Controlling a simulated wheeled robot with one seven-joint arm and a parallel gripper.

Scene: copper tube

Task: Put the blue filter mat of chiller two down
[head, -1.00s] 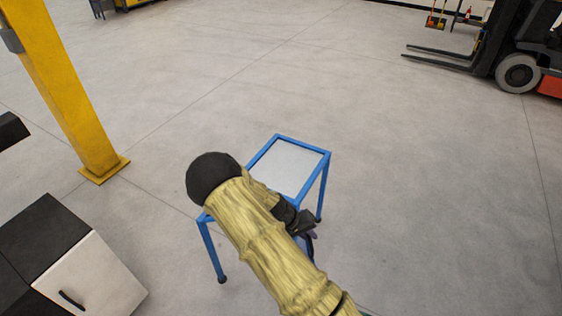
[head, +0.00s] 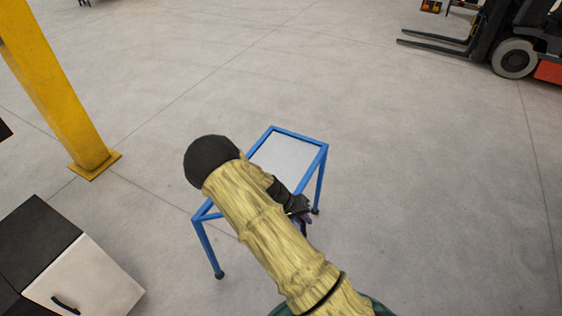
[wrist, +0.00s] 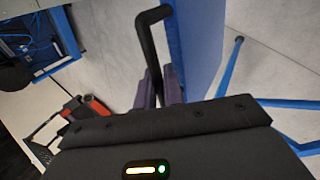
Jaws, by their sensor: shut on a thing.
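My gripper (head: 304,214) hangs beside the near right side of a blue-framed stand (head: 324,172) with a pale top, and my arm covers part of that stand. In the wrist view my gripper's purple fingers (wrist: 159,88) are shut on a bent black handle (wrist: 149,42). A flat blue piece (wrist: 188,42), which looks like the blue filter mat, stands edge-on right beside the handle. In the head view the mat is hidden by my arm. I cannot tell whether the mat touches the stand.
A black-and-white cabinet (head: 90,278) stands at lower left, with a yellow column (head: 62,100) behind it. A forklift (head: 505,45) is at the far upper right. The wide grey floor around the stand is clear.

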